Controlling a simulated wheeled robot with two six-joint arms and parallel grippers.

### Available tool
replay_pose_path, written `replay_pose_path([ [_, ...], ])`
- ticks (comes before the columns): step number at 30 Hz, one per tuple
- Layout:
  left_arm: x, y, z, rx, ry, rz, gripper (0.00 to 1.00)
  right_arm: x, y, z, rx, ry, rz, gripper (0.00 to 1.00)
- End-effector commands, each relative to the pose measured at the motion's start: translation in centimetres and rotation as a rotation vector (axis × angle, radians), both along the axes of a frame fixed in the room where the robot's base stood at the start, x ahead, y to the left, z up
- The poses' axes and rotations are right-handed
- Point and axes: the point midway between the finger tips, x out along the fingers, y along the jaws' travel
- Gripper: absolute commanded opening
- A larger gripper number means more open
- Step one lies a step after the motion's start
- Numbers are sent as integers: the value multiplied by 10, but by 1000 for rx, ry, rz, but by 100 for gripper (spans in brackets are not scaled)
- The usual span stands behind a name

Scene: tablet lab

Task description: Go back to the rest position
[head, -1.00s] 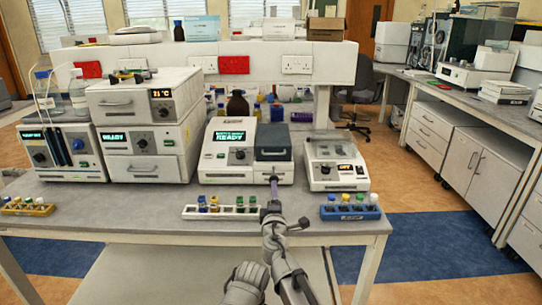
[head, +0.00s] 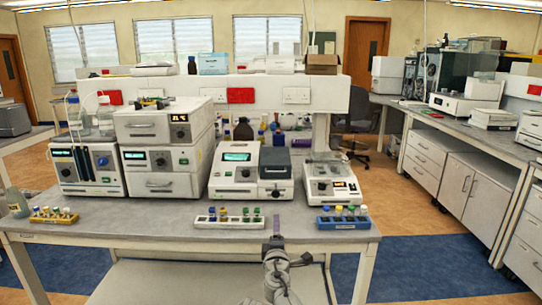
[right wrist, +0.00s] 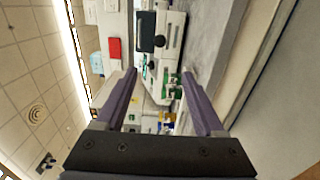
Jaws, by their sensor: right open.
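My right gripper (head: 276,226) is in front of the bench's near edge, low in the middle of the head view. In the right wrist view its two purple fingers (right wrist: 159,74) are spread apart with nothing held between them. The white machine with a lit green screen (head: 237,174) and a dark lid block stands beyond it on the bench, apart from the fingers. My left gripper is out of view.
A white tube rack (head: 229,222) and a blue tube rack (head: 343,221) sit near the front edge of the bench (head: 150,226). Another rack (head: 53,216) is at the left. Stacked white machines (head: 165,158) stand behind. Floor at the right is clear.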

Motion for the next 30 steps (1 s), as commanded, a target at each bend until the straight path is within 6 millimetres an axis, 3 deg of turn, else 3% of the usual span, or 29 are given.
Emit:
replay_pose_path([
  [11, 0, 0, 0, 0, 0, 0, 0, -6, -54, -17, 162, 63, -165, 71],
  [20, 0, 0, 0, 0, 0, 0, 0, -32, -129, -60, 414, 197, -426, 71],
  [23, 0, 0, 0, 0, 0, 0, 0, -52, -158, -86, 535, 280, -554, 71],
  [27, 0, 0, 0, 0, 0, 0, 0, -101, -191, -139, 758, 469, -777, 71],
  [30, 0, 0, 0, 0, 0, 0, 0, -137, -196, -171, 899, 620, -906, 71],
])
